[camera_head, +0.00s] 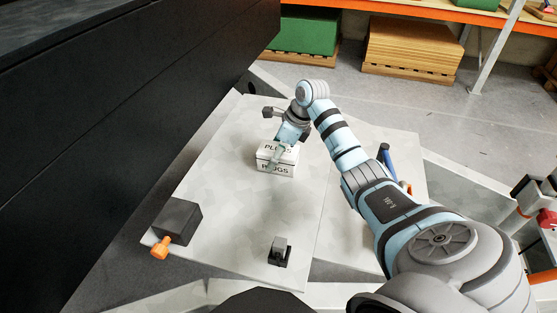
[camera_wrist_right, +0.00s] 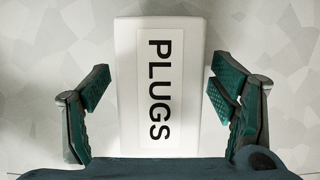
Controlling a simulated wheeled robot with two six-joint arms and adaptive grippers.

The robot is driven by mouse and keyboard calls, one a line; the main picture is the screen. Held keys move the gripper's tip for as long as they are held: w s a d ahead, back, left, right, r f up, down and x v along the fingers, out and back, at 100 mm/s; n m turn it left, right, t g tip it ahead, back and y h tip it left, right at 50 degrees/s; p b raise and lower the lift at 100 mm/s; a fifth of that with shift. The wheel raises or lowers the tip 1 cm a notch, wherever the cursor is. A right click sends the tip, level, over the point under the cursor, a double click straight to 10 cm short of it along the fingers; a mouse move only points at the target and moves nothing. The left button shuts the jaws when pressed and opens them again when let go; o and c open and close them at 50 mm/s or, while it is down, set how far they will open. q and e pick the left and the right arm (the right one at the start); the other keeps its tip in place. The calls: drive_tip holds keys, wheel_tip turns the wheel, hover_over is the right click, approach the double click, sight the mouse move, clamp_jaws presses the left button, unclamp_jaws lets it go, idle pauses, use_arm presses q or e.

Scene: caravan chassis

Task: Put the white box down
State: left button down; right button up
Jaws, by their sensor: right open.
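The white box (camera_head: 275,167) labelled PLUGS stands on the light grey panel (camera_head: 225,205), towards its far part in the head view. My right gripper (camera_head: 278,150) is above the box, and part of its top is hidden behind the fingers. In the right wrist view the white box (camera_wrist_right: 160,85) lies between the two green-padded fingers of my right gripper (camera_wrist_right: 160,110). The gripper is open, with a gap between each finger and the box's sides. My left gripper does not show in either view.
A dark block with an orange knob (camera_head: 177,224) sits at the panel's near left corner. A small black and grey part (camera_head: 279,251) stands near the front edge. A tall black wall (camera_head: 130,110) borders the left. A blue-handled tool (camera_head: 386,158) lies right of my arm. The panel's middle is clear.

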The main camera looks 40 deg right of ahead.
sight(273, 148)
drive_tip(key=shift+x, duration=1.1)
drive_tip(key=shift+f, duration=0.2)
drive_tip(key=shift+c, duration=0.5)
drive_tip(key=c, duration=1.5)
wheel_tip(273, 148, up, 22)
drive_tip(key=p, duration=0.7)
drive_tip(key=shift+r+p, duration=0.15)
drive_tip(key=shift+p, duration=0.25)
drive_tip(key=shift+c, duration=0.2)
